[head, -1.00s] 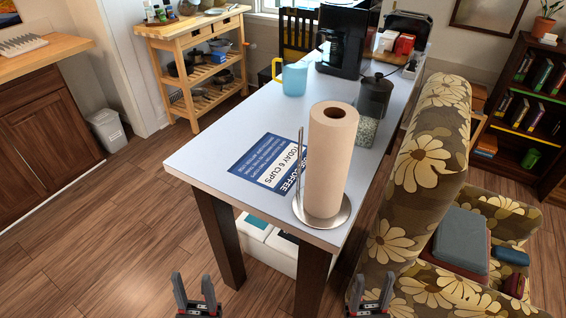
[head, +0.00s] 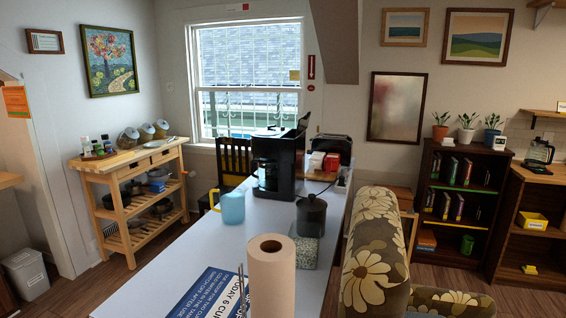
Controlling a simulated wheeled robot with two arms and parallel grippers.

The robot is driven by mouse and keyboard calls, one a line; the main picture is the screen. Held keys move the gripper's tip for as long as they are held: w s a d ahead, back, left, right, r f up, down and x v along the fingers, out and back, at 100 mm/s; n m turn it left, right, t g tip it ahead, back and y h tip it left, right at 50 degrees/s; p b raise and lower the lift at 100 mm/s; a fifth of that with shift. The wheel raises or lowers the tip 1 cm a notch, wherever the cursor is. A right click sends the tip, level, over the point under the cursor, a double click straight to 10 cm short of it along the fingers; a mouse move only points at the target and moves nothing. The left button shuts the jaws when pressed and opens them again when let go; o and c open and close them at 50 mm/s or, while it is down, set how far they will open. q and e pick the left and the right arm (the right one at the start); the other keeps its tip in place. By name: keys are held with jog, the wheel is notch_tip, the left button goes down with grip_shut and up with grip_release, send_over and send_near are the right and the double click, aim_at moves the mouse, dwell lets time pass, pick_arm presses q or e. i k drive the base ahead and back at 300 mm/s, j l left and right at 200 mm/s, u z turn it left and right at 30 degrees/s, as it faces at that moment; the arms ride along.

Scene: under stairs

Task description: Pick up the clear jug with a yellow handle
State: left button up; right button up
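A light-blue jug (head: 233,208) with a yellow handle stands upright on the long pale table (head: 190,262), near its left edge. It looks tinted rather than fully clear, and its handle points left. A black coffee maker (head: 277,166) stands just behind it to the right. Neither of my grippers is in view now, so I cannot see how they stand relative to the jug.
A paper towel roll (head: 272,280) stands at the near end beside a blue coffee sign (head: 207,295). A dark-lidded canister (head: 311,216) is right of the jug. A flowered chair (head: 374,250) lines the table's right side. A wooden cart (head: 127,200) stands left, with open floor between.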

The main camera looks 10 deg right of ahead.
aim_at(232, 196)
jog(key=i+j+u, duration=0.35)
jog(key=j+u, duration=0.15)
jog(key=j, duration=0.15)
jog(key=i+j+u, duration=0.95)
jog(key=i, duration=0.6)
jog(key=i+j, duration=0.15)
jog(key=i, duration=0.45)
jog(key=l+z, duration=0.05)
